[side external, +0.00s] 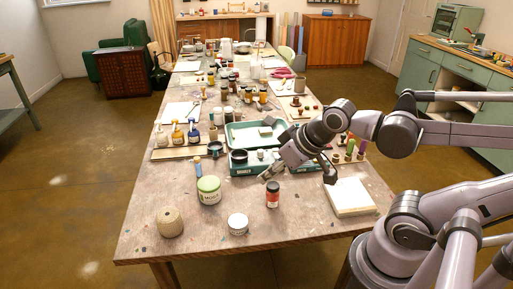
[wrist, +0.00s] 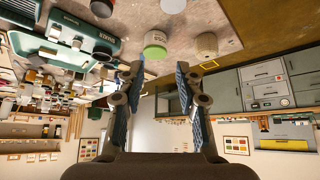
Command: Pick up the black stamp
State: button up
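I cannot pick out the black stamp for sure. A small dark round-topped object (side external: 239,155) sits at the front of the green tray area in the side view, and I cannot tell whether it is the stamp. My gripper (side external: 298,176) is above the table, near the right front of the trays, with its fingers spread and nothing between them. In the wrist view my gripper (wrist: 158,84) is also open and empty. That view is upside down, with the table along its top edge and small dark objects (wrist: 103,50) at the tray, too small to name.
A green tray (side external: 231,137) lies left of my gripper. A green-lidded jar (side external: 209,190), a red jar (side external: 272,195), a white-lidded jar (side external: 238,224) and a twine spool (side external: 170,221) stand in front. A pale block (side external: 349,197) lies at right. The front table edge has bare room.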

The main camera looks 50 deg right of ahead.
jog(key=w+d+r+m+g+h, duration=0.15)
jog(key=w+d+m, duration=0.3)
jog(key=d, duration=0.45)
jog(key=w+d+m+g+h, duration=0.15)
jog(key=w+d+m, duration=0.3)
jog(key=d, duration=0.45)
jog(key=w+d+r+m+g+h, duration=0.15)
jog(key=w+d+m, duration=0.3)
jog(key=d, duration=0.55)
jog(key=m+g+y, duration=0.1)
jog(key=m+g, duration=0.5)
jog(key=m, duration=0.7)
send_near(343, 140)
jog(key=f, duration=0.1)
jog(key=d+f, duration=0.1)
jog(key=f, duration=0.1)
jog(key=shift+d+f+m, duration=0.1)
jog(key=shift+m, duration=0.15)
jog(key=shift+x, duration=3.15)
jog(key=shift+c, duration=0.3)
